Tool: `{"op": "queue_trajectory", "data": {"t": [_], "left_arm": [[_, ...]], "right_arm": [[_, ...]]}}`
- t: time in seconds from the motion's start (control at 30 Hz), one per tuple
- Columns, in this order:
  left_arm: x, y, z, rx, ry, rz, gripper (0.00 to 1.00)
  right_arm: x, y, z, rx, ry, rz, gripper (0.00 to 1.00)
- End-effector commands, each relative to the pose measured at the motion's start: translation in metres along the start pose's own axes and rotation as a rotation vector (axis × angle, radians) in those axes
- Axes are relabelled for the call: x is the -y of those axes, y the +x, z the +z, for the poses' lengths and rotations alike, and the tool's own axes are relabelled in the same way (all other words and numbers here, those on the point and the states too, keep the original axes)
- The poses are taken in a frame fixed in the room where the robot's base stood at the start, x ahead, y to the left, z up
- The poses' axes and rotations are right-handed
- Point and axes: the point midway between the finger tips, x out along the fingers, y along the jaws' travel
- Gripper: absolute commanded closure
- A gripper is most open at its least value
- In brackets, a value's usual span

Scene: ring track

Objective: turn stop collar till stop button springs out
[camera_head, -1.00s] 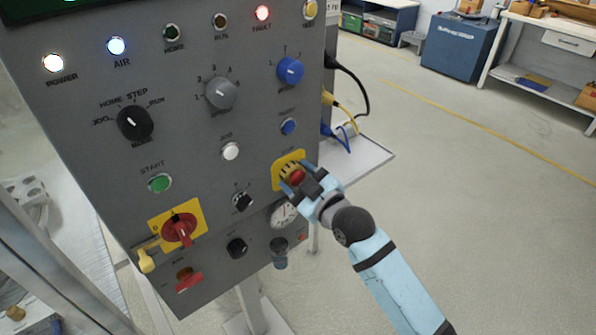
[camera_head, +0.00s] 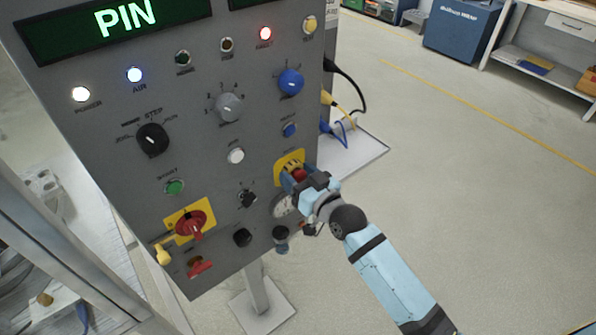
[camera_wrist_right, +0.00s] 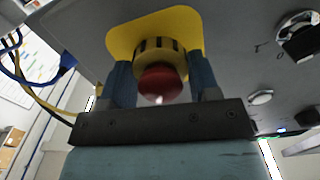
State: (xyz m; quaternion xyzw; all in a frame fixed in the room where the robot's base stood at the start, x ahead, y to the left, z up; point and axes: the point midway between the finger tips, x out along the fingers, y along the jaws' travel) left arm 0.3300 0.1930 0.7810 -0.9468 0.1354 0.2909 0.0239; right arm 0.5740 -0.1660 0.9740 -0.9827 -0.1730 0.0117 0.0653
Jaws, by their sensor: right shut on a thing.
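The red stop button (camera_wrist_right: 160,84) sits inside a yellow and black striped stop collar (camera_wrist_right: 148,58) on a yellow plate (camera_wrist_right: 180,22). In the head view the yellow plate (camera_head: 283,165) is at the lower right of the grey panel, and the red button (camera_head: 299,174) shows partly between my fingers. My right gripper (camera_wrist_right: 162,80) is shut on the collar, with one blue finger on each side of it. It also shows in the head view (camera_head: 300,178). Whether the button is pressed in or out I cannot tell. My left gripper is not in view.
The grey control panel (camera_head: 205,140) carries several knobs, lamps and buttons. A red rotary switch (camera_head: 191,223) is at the lower left. Cables (camera_head: 345,100) hang at the panel's right edge, and open floor lies beyond.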

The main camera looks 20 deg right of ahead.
Motion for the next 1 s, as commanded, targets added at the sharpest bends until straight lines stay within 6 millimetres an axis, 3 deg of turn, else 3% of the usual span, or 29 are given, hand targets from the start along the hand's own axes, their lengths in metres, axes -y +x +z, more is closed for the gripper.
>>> {"op": "queue_trajectory", "data": {"t": [0.47,0.5,0.6,0.87,1.0], "left_arm": [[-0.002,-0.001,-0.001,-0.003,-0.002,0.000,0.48],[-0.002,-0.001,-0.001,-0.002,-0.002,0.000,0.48],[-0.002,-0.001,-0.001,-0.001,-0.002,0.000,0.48],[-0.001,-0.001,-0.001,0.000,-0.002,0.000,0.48],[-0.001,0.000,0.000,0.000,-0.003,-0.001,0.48]], "right_arm": [[0.000,0.000,0.000,-0.002,0.014,0.000,0.68],[0.000,0.000,0.000,-0.002,0.014,0.000,0.37],[0.000,0.000,0.000,-0.001,0.013,0.000,0.19],[0.000,-0.001,0.000,-0.001,0.013,0.000,0.19],[0.000,-0.012,0.001,0.001,0.012,0.000,0.19]]}}
